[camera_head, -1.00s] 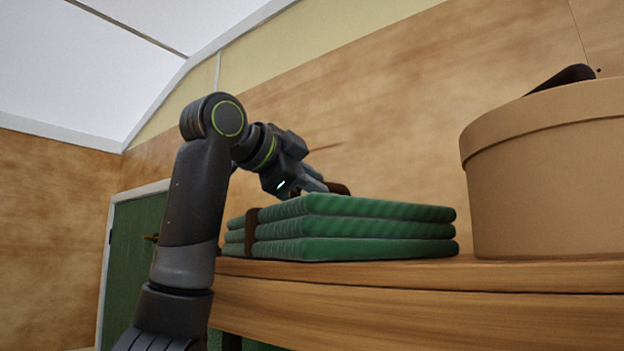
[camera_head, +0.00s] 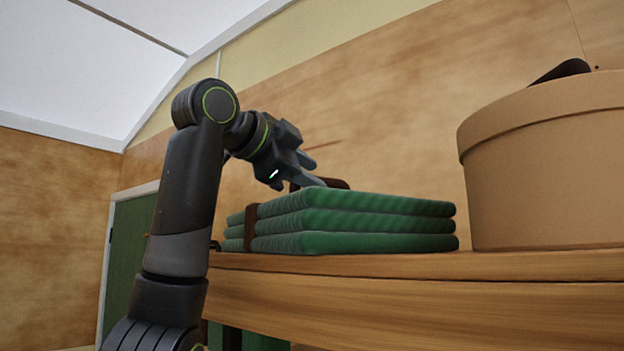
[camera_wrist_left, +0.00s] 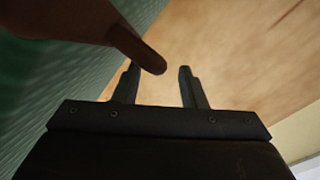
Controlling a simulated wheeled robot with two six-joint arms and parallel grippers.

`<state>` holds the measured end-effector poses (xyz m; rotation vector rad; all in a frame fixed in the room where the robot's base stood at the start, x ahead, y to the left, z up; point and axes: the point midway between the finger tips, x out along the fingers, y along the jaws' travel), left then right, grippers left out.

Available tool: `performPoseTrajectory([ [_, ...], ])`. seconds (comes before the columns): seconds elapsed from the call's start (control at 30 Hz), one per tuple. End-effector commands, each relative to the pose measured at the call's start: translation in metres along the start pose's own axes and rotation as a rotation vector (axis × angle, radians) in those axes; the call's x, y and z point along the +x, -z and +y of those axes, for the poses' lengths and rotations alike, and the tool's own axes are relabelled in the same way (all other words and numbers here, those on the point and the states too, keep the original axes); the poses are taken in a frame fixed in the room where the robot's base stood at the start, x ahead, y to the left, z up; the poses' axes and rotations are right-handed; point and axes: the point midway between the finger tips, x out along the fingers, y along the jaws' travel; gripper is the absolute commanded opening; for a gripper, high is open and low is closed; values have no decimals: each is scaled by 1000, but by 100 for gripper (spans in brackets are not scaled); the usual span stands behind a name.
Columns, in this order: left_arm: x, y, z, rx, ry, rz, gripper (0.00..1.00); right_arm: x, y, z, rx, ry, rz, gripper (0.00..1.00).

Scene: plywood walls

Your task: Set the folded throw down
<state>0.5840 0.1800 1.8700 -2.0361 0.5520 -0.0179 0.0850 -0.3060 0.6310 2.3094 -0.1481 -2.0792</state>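The folded throw (camera_head: 360,225) is a green stack of folded layers with a brown strap (camera_head: 251,226) around it. It lies flat on the wooden surface (camera_head: 400,266) in the head view. A brown strap handle (camera_head: 325,183) stands up on its top. My left gripper (camera_head: 308,178) is just above the throw's top, beside the handle. In the left wrist view my left gripper (camera_wrist_left: 158,85) has its fingers apart. The brown handle (camera_wrist_left: 110,30) reaches in from the top left, its end near the gap between the fingertips. My right gripper is not in view.
A large round tan box (camera_head: 545,170) stands on the same surface, right of the throw with a narrow gap. A plywood wall (camera_head: 400,110) rises behind. A green door (camera_head: 130,250) is at the left. The surface's front strip is bare.

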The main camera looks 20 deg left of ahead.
Motion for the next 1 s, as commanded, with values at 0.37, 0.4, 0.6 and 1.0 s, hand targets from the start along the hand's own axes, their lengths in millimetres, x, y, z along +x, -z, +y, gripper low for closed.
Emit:
performPoseTrajectory([
  [0.37, -79, -2, 4, -1, 3, 0, 38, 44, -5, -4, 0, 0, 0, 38],
  [0.4, -85, -3, 4, -1, 2, 0, 38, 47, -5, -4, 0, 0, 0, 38],
  [0.6, -104, -1, 2, 0, 0, 0, 38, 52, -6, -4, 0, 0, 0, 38],
  [1.0, -107, -1, 1, 0, -1, -1, 38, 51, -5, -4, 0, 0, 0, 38],
])
